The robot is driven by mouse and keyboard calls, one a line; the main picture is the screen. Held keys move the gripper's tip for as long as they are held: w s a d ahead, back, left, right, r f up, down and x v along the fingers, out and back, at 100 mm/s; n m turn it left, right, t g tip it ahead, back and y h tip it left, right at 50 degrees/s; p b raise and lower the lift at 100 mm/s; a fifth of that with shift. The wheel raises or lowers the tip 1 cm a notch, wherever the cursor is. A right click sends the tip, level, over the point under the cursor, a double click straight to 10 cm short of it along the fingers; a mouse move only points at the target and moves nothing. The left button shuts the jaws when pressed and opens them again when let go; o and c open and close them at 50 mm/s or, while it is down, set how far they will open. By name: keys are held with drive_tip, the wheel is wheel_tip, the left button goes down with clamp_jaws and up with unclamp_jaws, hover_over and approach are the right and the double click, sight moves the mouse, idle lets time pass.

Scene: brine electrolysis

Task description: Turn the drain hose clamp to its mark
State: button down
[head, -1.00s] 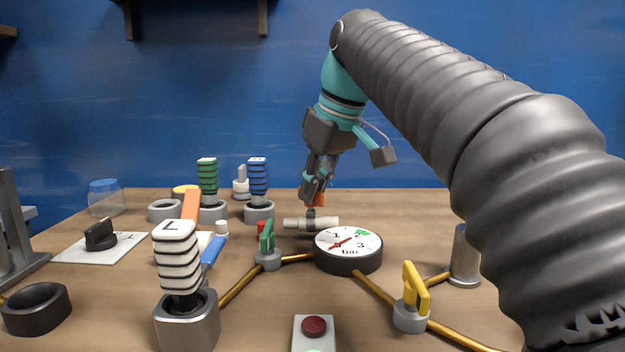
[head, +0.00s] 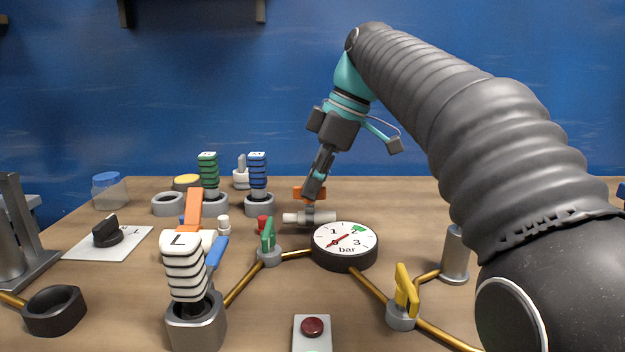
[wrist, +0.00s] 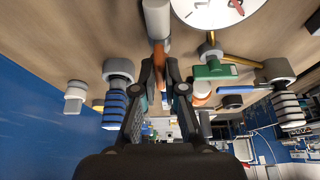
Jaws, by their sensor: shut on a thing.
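The drain hose clamp looks to be the orange handle (head: 299,192) on the pale hose piece (head: 296,218), behind the pressure gauge in the head view. My gripper (head: 310,194) reaches down from above and is shut on this orange handle. In the wrist view the orange handle (wrist: 160,56) stands between the fingertips of my gripper (wrist: 159,70), with the pale hose piece (wrist: 157,18) beyond it. The fingers hide part of the handle. I cannot make out the mark.
The round gauge (head: 345,243) stands just in front of the clamp. A green valve handle (head: 267,236) is to the left and a yellow one (head: 405,288) to the front right. Blue (head: 258,172) and green (head: 208,172) ribbed plugs stand at the back left.

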drive_tip(key=shift+n, duration=0.3)
drive_tip(key=c, duration=1.2)
unclamp_jaws()
drive_tip(key=shift+c, duration=0.2)
drive_tip(key=shift+r, duration=0.1)
drive_tip(key=shift+d+r, duration=0.1)
drive_tip(key=shift+r, duration=0.1)
drive_tip(key=d, duration=1.2)
drive_tip(key=shift+d+r, duration=0.15)
drive_tip(key=shift+r, duration=0.1)
drive_tip(key=shift+s, duration=0.15)
